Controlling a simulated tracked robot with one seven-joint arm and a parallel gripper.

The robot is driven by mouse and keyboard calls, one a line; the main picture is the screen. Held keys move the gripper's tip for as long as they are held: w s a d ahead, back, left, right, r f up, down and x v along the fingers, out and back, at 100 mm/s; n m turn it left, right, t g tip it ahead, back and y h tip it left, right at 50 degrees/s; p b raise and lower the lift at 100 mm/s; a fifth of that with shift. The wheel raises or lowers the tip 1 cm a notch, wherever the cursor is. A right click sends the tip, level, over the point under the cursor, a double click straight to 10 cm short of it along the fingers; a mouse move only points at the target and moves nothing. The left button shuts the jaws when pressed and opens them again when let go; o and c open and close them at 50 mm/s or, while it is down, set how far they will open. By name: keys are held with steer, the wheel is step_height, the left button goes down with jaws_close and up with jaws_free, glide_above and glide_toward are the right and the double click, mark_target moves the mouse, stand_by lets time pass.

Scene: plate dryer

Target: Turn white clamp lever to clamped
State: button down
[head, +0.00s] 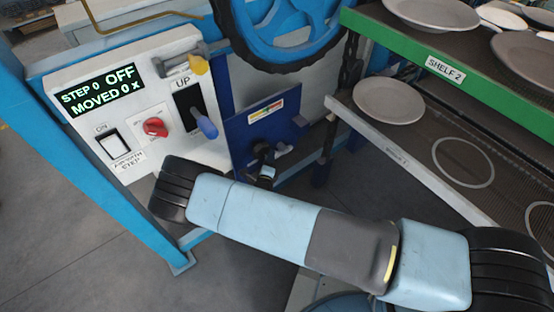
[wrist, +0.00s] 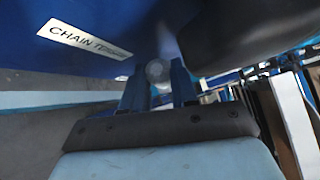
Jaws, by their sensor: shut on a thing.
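The blue chain tension panel (head: 262,120) carries a small coloured scale label in the head view. A pale grey-white lever (head: 283,148) sticks out low on this panel, apparently the white clamp lever. My gripper (head: 265,160) is at the panel, small and partly hidden behind my arm. In the wrist view my gripper's two blue fingers (wrist: 158,82) are closed around a round pale end (wrist: 156,70), which I take as the white clamp lever's. The lever's pivot is hidden, and I cannot tell its exact angle.
A white control box (head: 130,105) stands left, its display reading STEP 0 OFF, MOVED 0 x. It has a red knob (head: 155,127) and a blue-knobbed lever (head: 206,127). A blue handwheel (head: 285,30) is above. Plate shelves (head: 430,130) stand close on the right.

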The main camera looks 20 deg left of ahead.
steer(key=shift+w+d, duration=0.3)
steer(key=shift+d, duration=0.1)
steer(key=c, duration=1.1)
jaws_free()
steer(key=shift+f, duration=0.15)
steer(key=shift+o, duration=1.2)
steer(key=shift+s+a, duration=0.1)
steer(key=shift+a, duration=0.15)
steer(key=shift+s, duration=0.15)
steer(key=v, duration=1.3)
steer(key=shift+s, duration=0.25)
